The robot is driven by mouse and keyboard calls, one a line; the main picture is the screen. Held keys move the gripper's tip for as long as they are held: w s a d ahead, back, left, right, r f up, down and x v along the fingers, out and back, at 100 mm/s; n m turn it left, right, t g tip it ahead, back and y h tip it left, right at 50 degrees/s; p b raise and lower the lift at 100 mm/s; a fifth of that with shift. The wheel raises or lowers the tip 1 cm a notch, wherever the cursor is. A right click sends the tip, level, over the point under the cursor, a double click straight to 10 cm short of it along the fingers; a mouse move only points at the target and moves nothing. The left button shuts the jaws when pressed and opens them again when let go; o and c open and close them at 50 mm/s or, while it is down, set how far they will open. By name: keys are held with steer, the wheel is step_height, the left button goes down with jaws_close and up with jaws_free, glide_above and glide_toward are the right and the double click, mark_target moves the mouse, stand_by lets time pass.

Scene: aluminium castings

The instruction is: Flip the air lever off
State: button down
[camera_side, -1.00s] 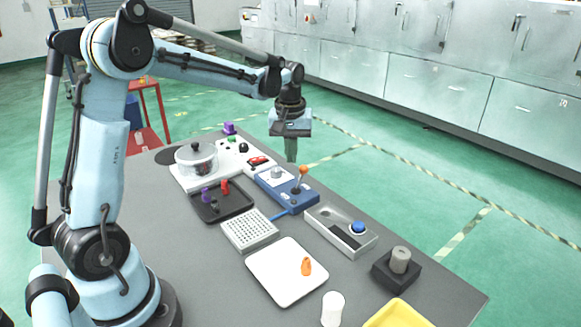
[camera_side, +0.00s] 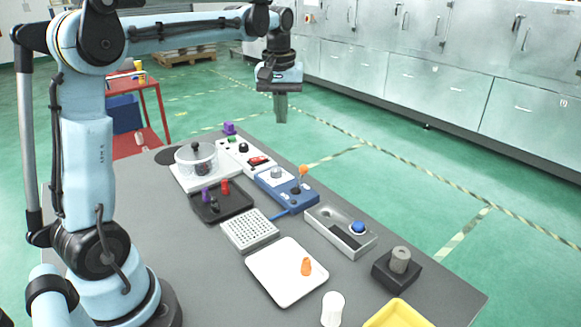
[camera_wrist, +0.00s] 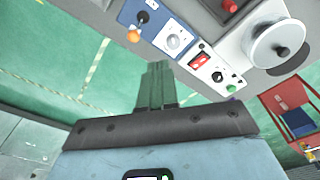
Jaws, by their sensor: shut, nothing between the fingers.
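The lever with an orange knob (camera_side: 303,170) stands upright on the right part of a blue box (camera_side: 287,190) along the table's far side. It also shows in the wrist view, where the orange knob (camera_wrist: 133,36) is at the top. My gripper (camera_side: 281,119) is shut and empty, pointing down in the air well above the box. In the wrist view its green fingers (camera_wrist: 157,68) are together, apart from the lever. No label can be read on the box.
A white panel (camera_side: 236,148) with a red switch and black knob adjoins the blue box. A clear pot (camera_side: 194,160), black tray (camera_side: 243,199), grey box with blue button (camera_side: 325,234) and white plate (camera_side: 272,279) are nearby. The air around my gripper is free.

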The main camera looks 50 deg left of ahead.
steer(key=shift+w+r, duration=0.1)
steer(key=shift+r, duration=0.7)
steer(key=s+d+f+m+t, duration=0.3)
steer(key=s+d+f+m, duration=0.1)
steer(key=s+d, duration=0.2)
steer(key=s+d+f+m+t, duration=0.3)
steer(key=s+d+f+m, duration=0.2)
steer(key=s+d, duration=0.2)
steer(key=shift+d+m+h, duration=0.3)
steer(key=shift+d+h, duration=0.1)
steer(key=shift+d, duration=0.55)
steer(key=shift+s, duration=0.1)
